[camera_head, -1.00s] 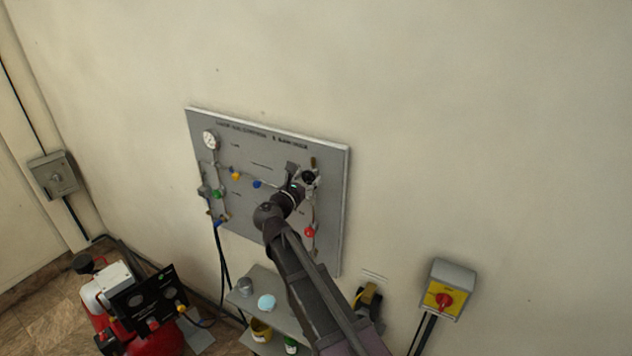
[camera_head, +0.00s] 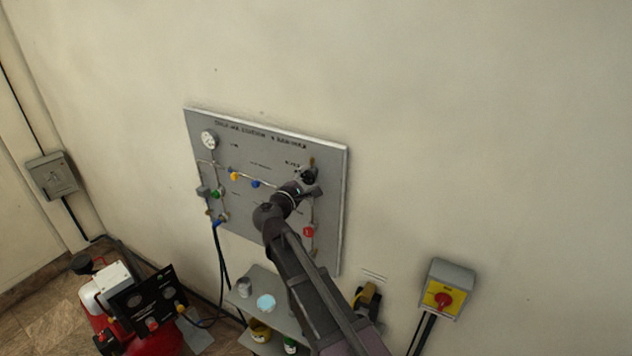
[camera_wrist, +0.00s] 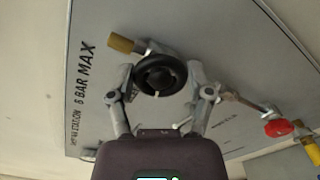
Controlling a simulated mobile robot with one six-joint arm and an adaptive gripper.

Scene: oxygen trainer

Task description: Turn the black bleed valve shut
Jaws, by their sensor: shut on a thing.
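The black bleed valve (camera_wrist: 158,72) is a round black knob at the upper right of the grey wall panel (camera_head: 270,221). In the wrist view it sits between the two fingers of my gripper (camera_wrist: 163,84), one finger at each side. My gripper is shut on it. In the head view my gripper (camera_head: 306,177) is at the panel, and it and my wrist largely hide the knob. A brass fitting (camera_wrist: 122,43) is close beside the knob. The exact turn of the knob cannot be told.
A red knob (camera_head: 308,232) is below the valve on the panel; yellow, blue and green knobs and a gauge (camera_head: 209,140) are to the left. A small shelf (camera_head: 245,300) with cans stands below. A yellow switch box (camera_head: 443,290) is at right.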

